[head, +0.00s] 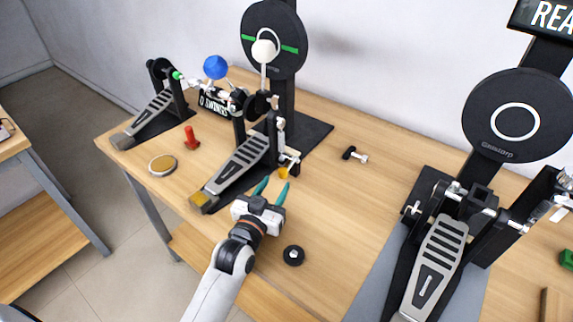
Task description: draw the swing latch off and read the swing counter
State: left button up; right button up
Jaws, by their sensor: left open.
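The swing counter (213,104) is a black plate with white lettering that seems to read "0 SWINGS", beside the middle drum pedal (240,162). A small yellow-orange piece (283,173) sits at the right side of that pedal's frame, at the foot of a white bracket; I cannot tell for sure whether it is the swing latch. My left gripper (273,188) has two teal fingers, open and empty, pointing at the yellow piece from just in front. Whether they touch it is unclear. My right gripper is not in view.
A round black pad (273,40) stands behind the middle pedal. A red peg (191,138), a tan disc (162,165), a black ring (293,255) and a small black-and-white part (355,155) lie on the wooden table (345,215). A larger pedal (440,260) stands at right.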

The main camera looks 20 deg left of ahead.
aim_at(281, 177)
pick_arm(q)
jog(key=w, duration=0.6)
jog(key=shift+w+d+f, duration=0.1)
jog(key=shift+w+d, duration=0.2)
jog(key=shift+w, duration=0.65)
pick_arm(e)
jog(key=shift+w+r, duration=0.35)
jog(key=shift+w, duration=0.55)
pick_arm(q)
jog(key=shift+c, duration=0.5)
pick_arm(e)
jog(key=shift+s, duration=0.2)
pick_arm(q)
grip_shut()
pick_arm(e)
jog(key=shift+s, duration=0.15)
